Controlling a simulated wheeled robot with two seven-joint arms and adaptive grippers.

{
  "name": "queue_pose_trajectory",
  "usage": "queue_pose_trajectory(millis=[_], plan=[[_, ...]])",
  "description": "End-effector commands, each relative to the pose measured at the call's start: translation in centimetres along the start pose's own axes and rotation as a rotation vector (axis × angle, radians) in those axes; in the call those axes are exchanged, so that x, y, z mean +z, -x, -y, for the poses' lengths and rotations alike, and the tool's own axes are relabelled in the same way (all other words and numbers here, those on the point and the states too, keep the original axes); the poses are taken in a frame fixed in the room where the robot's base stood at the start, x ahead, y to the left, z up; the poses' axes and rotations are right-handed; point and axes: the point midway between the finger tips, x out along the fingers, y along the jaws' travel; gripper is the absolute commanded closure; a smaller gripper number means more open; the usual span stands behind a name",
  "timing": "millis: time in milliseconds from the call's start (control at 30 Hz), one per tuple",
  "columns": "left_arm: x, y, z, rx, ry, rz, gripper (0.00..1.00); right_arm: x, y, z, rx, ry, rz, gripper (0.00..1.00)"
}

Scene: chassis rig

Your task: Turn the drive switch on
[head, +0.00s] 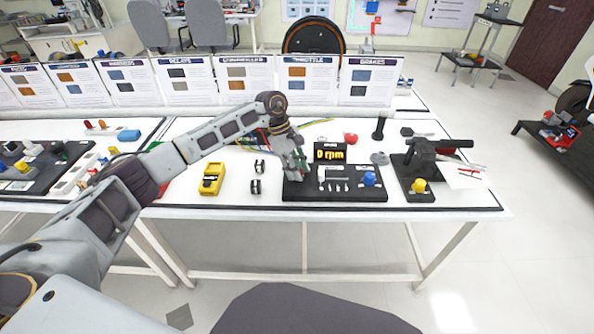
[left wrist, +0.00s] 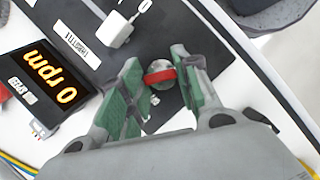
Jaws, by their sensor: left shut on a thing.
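The black control panel (head: 360,196) lies on the white table, with a 0 rpm display (head: 330,154) behind it. The display also shows in the left wrist view (left wrist: 42,84). My left gripper (head: 298,176) is over the panel's left end and hides what is under it in the head view. In the left wrist view, its green-padded fingers (left wrist: 160,88) are shut on a grey knob with a red band (left wrist: 160,74), which I take for the drive switch. Its exact on or off position cannot be told. My right gripper is not in view.
A white lever-like part (left wrist: 118,28) stands on the panel near the knob. A blue knob (head: 369,179) is at the panel's right. A yellow meter (head: 211,179) and black clamps lie left of the panel. A black rig with a yellow knob (head: 419,186) stands to the right.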

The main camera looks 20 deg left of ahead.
Motion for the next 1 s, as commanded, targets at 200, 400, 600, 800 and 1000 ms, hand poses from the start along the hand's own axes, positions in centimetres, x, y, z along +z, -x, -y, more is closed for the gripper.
queue_pose_trajectory(millis=[200, 400, 600, 800, 1000], plan=[[-0.04, 0.12, -0.09, -0.001, -0.011, -0.001, 0.92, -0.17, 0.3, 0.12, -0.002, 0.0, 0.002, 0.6], [-0.03, 0.13, -0.09, -0.001, -0.011, -0.001, 0.92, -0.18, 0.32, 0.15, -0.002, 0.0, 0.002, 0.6], [-0.03, 0.12, -0.08, -0.002, -0.011, -0.001, 0.55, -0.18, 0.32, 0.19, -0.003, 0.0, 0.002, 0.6], [-0.02, 0.06, -0.04, -0.003, -0.011, 0.0, 0.46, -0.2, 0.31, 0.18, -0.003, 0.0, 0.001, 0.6], [-0.01, 0.07, -0.03, -0.004, -0.011, 0.0, 0.46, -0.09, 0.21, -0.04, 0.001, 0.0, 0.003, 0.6]])
